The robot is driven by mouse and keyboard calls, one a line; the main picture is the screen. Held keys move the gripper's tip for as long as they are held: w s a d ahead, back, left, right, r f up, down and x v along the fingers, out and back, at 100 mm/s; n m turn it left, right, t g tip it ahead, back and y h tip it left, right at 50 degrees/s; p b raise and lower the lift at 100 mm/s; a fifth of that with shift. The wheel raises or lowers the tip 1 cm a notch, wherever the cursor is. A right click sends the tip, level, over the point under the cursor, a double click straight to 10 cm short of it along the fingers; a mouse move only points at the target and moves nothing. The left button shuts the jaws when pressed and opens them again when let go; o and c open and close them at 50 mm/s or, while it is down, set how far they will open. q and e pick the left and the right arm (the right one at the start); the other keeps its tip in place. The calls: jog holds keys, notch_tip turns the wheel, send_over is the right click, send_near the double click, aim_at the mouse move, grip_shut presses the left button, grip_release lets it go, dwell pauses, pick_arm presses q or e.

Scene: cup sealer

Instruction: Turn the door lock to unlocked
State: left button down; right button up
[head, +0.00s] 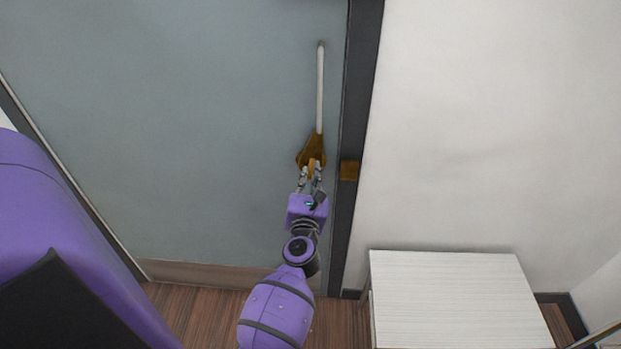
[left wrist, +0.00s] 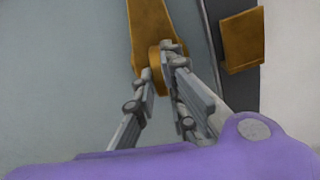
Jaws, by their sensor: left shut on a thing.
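A brass door lock (head: 311,149) sits on the grey-blue door (head: 220,130), at the lower end of a long pale vertical handle (head: 320,88). My left gripper (head: 311,172) is at the lock's lower end, with its fingers shut on the brass knob. In the left wrist view the lock's brass plate (left wrist: 153,28) runs up from the rounded knob (left wrist: 154,56), and the left gripper's fingers (left wrist: 156,76) stand on either side of the knob. The fingers hide part of the knob. My right gripper is in neither view.
The dark door frame (head: 358,110) runs just right of the lock and carries a brass strike plate (head: 349,171), also in the left wrist view (left wrist: 243,40). A white slatted cabinet (head: 445,290) stands at the lower right by the white wall (head: 490,120).

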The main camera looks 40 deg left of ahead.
pick_arm(q)
jog(key=shift+n, duration=0.9)
jog(key=c, duration=1.8)
grip_release()
jog(key=shift+s, duration=0.1)
jog(key=v, duration=0.7)
jog(key=shift+s+d, duration=0.1)
jog(key=shift+s, duration=0.05)
